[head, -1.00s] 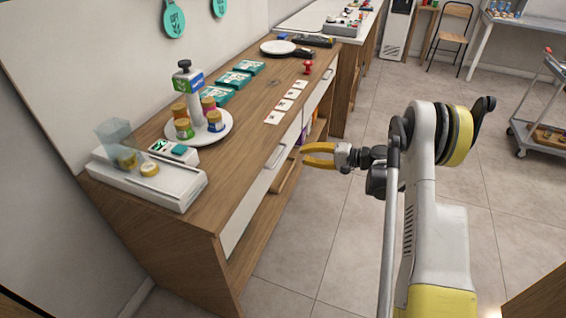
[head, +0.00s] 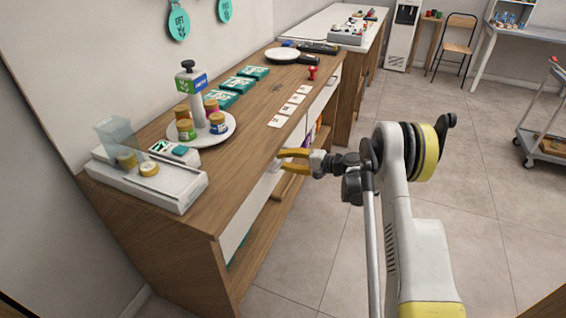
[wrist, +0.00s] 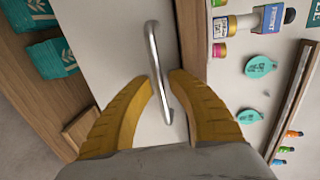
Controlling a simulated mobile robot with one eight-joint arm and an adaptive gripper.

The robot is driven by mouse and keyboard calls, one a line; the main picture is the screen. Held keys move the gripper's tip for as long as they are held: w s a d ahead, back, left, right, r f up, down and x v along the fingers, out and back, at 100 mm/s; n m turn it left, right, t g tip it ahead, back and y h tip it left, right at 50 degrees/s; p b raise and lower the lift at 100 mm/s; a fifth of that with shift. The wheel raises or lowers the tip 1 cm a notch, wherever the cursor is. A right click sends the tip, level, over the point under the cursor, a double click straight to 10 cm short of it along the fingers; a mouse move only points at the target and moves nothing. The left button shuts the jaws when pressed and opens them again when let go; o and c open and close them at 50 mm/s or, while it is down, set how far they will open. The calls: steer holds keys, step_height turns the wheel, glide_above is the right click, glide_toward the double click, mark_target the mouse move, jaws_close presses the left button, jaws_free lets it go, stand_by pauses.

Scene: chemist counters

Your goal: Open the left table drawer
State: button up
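The left table drawer has a plain white front (head: 240,216) under the wooden tabletop and looks closed. It also fills the middle of the wrist view (wrist: 108,45). Its silver bar handle (wrist: 153,50) runs between my two fingers there. In the head view my fingers partly hide the handle. My gripper (head: 283,161) has yellow fingers, which are open at the drawer front. In the wrist view the fingertips (wrist: 163,80) stand on either side of the handle with small gaps, and no grip on it shows.
The wooden table (head: 225,190) carries a white scale (head: 150,182), a round plate of jars (head: 229,134), teal boxes and cards. A second drawer front (head: 322,103) is farther along. An open shelf lies below.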

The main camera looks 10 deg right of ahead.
jaws_close()
steer(key=shift+s+d, duration=0.1)
steer(key=shift+d, duration=0.05)
steer(key=shift+c, duration=1.6)
jaws_free()
steer(key=v, duration=0.2)
steer(key=f+v, duration=0.1)
steer(key=v, duration=0.1)
steer(key=shift+s+d+r, duration=0.1)
steer(key=o, duration=0.3)
steer(key=v, duration=1.2)
